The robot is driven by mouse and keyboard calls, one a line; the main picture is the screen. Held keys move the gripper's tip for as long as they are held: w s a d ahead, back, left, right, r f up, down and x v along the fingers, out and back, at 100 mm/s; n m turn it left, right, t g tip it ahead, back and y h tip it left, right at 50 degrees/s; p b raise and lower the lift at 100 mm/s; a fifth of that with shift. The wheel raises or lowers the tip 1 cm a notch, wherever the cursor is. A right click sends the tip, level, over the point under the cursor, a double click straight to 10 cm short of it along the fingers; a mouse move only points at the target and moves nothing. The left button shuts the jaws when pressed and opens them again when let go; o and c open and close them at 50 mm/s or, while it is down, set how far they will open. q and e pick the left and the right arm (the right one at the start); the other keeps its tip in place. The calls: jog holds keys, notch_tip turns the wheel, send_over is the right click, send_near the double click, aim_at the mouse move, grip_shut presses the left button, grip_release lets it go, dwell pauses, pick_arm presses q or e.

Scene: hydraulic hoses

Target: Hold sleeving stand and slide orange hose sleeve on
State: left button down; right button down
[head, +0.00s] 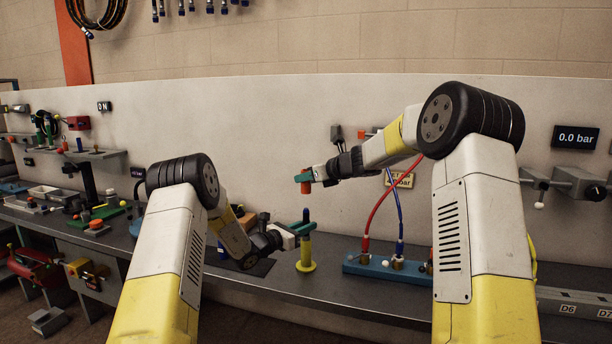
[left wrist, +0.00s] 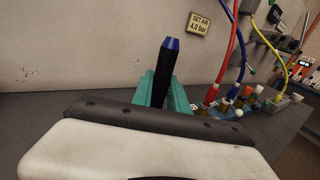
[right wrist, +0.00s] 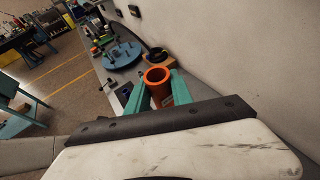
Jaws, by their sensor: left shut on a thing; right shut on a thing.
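The sleeving stand (head: 306,252) has a yellow body on a round foot and stands upright on the dark bench. Its dark post with a blue tip (left wrist: 171,44) rises between the green fingers in the left wrist view. My left gripper (head: 302,228) is shut around the stand's upper part. My right gripper (head: 304,177) is shut on the short orange hose sleeve (head: 305,188), which is an open tube. In the head view the sleeve appears above the blue tip, with a gap between them. The sleeve's open end (right wrist: 157,75) shows in the right wrist view. The left wrist view does not show the sleeve.
A blue manifold block (head: 372,266) with red and blue hoses stands right of the stand. A pale back panel (head: 270,130) rises behind the bench. Trays and fittings (head: 95,215) lie at the left. Bare bench shows in front of the stand.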

dwell(0.3)
send_over(306, 209)
jog(key=shift+w+f, duration=0.15)
jog(key=shift+f, duration=2)
jog(key=shift+f, duration=0.15)
jog(key=shift+f, duration=3)
jog(key=c, duration=1.1)
grip_release()
jog(key=shift+o, duration=0.2)
